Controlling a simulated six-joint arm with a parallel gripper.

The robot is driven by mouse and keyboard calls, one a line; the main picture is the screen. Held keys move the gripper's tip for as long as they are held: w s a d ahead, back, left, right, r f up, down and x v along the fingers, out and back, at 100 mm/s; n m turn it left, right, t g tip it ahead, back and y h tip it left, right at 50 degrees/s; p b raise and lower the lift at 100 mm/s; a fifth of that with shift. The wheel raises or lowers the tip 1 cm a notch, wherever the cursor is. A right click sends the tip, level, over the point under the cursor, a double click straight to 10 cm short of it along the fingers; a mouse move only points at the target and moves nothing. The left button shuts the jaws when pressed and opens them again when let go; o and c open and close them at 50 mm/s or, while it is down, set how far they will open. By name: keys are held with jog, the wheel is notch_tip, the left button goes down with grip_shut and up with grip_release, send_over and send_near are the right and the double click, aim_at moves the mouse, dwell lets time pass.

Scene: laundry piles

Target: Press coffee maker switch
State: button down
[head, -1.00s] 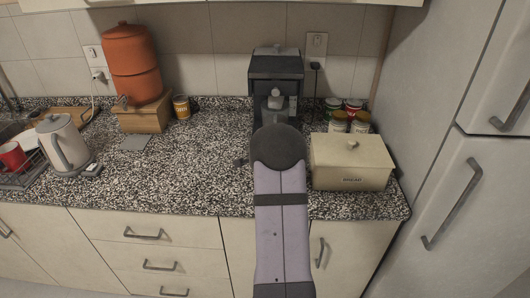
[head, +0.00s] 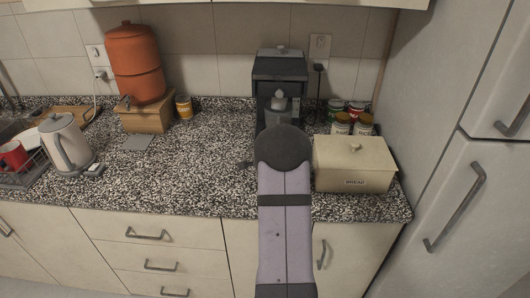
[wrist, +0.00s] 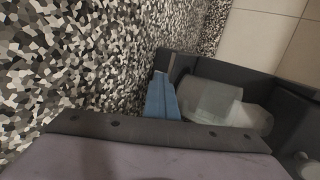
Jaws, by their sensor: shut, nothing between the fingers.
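The dark coffee maker (head: 280,70) stands against the tiled wall in the head view. A light grey part shows in its front opening, and my arm covers its lower front. Its switch cannot be made out. In the wrist view the dark coffee maker body (wrist: 215,70) is close, with a translucent greyish piece (wrist: 212,102) in it. My gripper (wrist: 163,92) shows as blue fingers, shut and empty, beside the coffee maker's edge over the counter. Whether it touches the machine cannot be told. My arm hides the gripper in the head view.
A cream bread box (head: 353,165) stands right of my arm, with several cans (head: 342,124) behind it. An orange dispenser (head: 134,65) on a wooden stand and a kettle (head: 66,145) are at left. The speckled counter (head: 200,165) left of the arm is mostly clear.

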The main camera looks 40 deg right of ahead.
jog(key=shift+s+d+r, duration=0.2)
jog(key=shift+d+r, duration=0.05)
jog(key=shift+d, duration=0.15)
jog(key=shift+s+a+f, duration=0.25)
jog(key=shift+s+a, duration=0.1)
jog(key=a, duration=0.1)
jog(key=s+a, duration=0.1)
jog(key=a+b, duration=0.1)
jog(key=shift+s+a+r, duration=0.25)
jog(key=shift+s+a, duration=0.15)
jog(key=v, duration=0.2)
jog(key=b+v, duration=0.1)
jog(key=v, duration=0.1)
jog(key=w+a+v, duration=0.1)
jog(key=v, duration=0.2)
jog(key=shift+b+v, duration=0.35)
jog(key=shift+v, duration=0.7)
jog(key=shift+w+a, duration=0.1)
jog(key=shift+a, duration=0.05)
